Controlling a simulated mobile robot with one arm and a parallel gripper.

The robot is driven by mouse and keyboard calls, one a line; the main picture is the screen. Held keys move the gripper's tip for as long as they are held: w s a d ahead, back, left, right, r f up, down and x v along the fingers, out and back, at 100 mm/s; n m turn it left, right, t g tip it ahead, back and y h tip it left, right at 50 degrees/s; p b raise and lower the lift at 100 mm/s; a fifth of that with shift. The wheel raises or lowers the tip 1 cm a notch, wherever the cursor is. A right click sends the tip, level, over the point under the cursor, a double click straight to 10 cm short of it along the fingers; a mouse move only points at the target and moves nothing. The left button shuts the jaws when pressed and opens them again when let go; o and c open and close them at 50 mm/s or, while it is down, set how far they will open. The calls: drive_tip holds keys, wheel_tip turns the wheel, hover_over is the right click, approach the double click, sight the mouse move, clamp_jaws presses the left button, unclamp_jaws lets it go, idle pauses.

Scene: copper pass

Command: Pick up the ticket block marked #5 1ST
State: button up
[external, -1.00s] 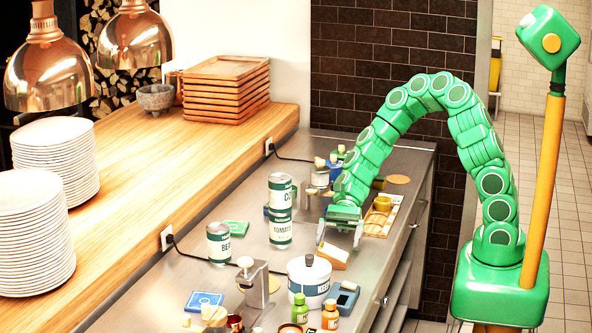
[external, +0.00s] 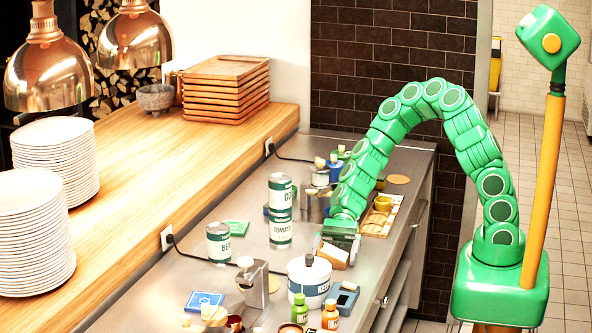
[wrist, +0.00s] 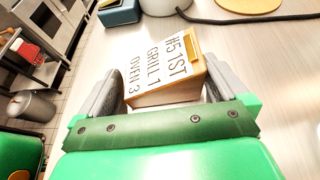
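The ticket block (external: 334,254) is a small wooden wedge with a white face, on the steel counter. In the wrist view the ticket block (wrist: 160,72) reads "#5 1ST, GRILL 1, OVEN 3". My gripper (external: 338,246) is down over it, and in the wrist view my gripper (wrist: 162,82) has one grey finger on each side of the block. The fingers are apart, with a narrow gap at the left and the right finger very close to the block's side.
A white pot (external: 308,284) and a blue-grey box (external: 343,298) stand just in front of the block. Stacked cans (external: 280,232) stand to its left. A wooden board (external: 374,228) with yellow items lies behind it. The counter edge is to the right.

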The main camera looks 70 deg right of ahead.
drive_tip(key=c, duration=0.8)
drive_tip(key=shift+o, duration=0.2)
drive_tip(key=shift+r, duration=0.1)
